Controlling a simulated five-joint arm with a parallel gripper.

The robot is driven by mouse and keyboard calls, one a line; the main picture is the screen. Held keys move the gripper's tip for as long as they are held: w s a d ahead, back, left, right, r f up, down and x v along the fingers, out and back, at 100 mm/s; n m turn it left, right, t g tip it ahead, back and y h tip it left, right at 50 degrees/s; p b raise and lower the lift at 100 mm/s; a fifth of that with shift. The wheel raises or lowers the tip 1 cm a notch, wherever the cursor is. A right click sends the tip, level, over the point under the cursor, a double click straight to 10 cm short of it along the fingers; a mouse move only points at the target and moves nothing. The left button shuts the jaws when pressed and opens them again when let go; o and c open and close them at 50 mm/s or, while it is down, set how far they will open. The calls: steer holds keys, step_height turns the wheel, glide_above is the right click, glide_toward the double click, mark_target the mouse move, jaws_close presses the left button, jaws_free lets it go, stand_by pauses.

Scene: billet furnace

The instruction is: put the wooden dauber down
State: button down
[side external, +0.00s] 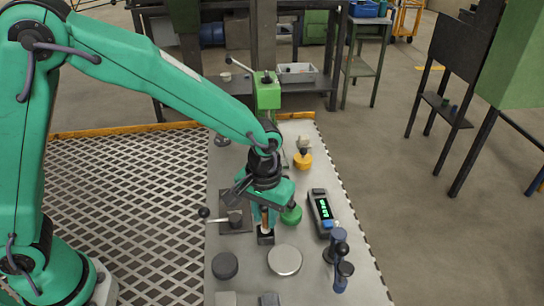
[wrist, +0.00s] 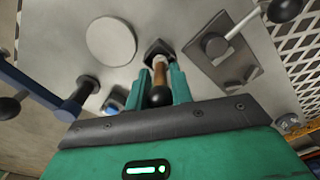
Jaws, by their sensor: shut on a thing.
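The wooden dauber (wrist: 160,72) has a brown wooden shaft and a dark rounded end. It stands between the green fingers of my gripper (wrist: 164,80) in the wrist view, and the gripper is shut on it. In the side view my gripper (side external: 266,207) is low over the bench, with a short brown piece of the dauber (side external: 264,222) showing below. The dauber's lower end is at a small dark square holder (side external: 266,238), which also shows in the wrist view (wrist: 157,46). Whether it rests fully inside the holder is hard to tell.
A pale round disc (side external: 284,260) and a dark disc (side external: 225,265) lie nearby. A lever plate (side external: 236,222) is left of the gripper. A green round piece (side external: 291,215), a handheld meter (side external: 321,211) and a knobbed blue fixture (side external: 339,265) stand on the right.

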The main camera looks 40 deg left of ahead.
steer(key=shift+f, duration=1.1)
steer(key=shift+f, duration=0.2)
steer(key=c, duration=1.2)
jaws_free()
steer(key=shift+c, duration=0.2)
steer(key=shift+r, duration=0.1)
step_height(320, 180, up, 12)
steer(key=shift+r, duration=0.1)
steer(key=shift+a, duration=0.1)
